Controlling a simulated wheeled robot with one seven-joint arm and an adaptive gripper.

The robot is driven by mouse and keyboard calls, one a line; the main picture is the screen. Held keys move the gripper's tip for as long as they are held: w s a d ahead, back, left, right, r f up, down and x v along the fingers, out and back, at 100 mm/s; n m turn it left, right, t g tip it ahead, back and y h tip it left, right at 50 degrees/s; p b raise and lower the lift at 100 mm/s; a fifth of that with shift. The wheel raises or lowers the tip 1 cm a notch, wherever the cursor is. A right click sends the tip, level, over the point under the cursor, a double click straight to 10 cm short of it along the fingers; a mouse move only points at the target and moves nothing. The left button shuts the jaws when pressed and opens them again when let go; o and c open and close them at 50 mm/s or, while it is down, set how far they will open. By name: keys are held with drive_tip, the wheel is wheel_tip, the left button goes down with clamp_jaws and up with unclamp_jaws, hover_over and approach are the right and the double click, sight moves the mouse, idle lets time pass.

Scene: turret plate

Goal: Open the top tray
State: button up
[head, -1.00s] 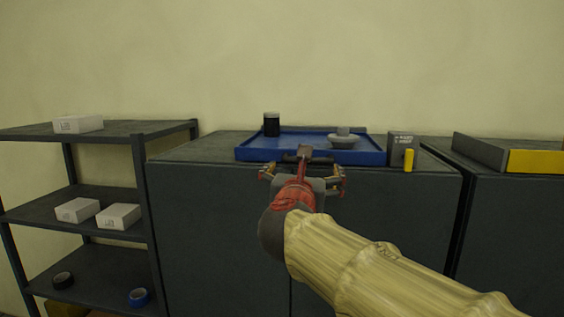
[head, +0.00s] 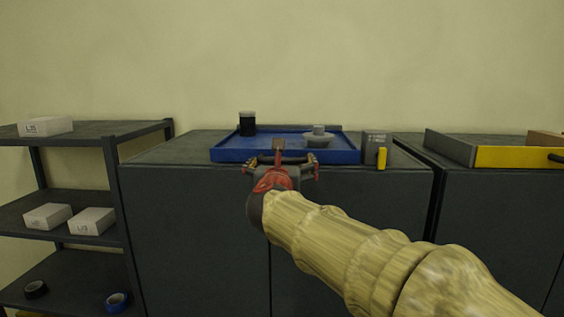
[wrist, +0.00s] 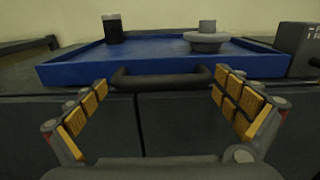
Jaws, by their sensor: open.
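The blue tray (head: 340,154) lies on top of the dark cabinet, with its low front wall facing me. In the wrist view the tray (wrist: 88,72) has a black handle (wrist: 160,77) on its front. My gripper (head: 281,166) is in front of the tray's front wall. In the wrist view my gripper (wrist: 158,95) is open, with yellow-padded fingers to the left and right of the handle. The fingers look apart from the handle ends. A black jar (head: 247,124) and a grey round flanged part (head: 318,137) stand in the tray.
A grey box (head: 375,147) with a yellow piece (head: 382,159) stands right of the tray on the cabinet (head: 180,200). A yellow-fronted tray (head: 510,157) is on the neighbouring cabinet. A shelf rack (head: 70,200) with white boxes and tape rolls stands at left.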

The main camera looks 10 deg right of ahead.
drive_tip(key=shift+c, duration=0.4)
drive_tip(key=shift+s+r, duration=0.2)
drive_tip(key=c, duration=1.4)
drive_tip(key=shift+s, duration=0.1)
drive_tip(key=shift+s+a+f, duration=0.1)
drive_tip(key=shift+s+a, duration=0.05)
drive_tip(key=b+v, duration=0.1)
drive_tip(key=v, duration=1.7)
drive_tip(key=shift+s, duration=0.35)
drive_tip(key=o, duration=1.2)
drive_tip(key=shift+o, duration=1.4)
drive_tip(key=shift+w+a, duration=0.1)
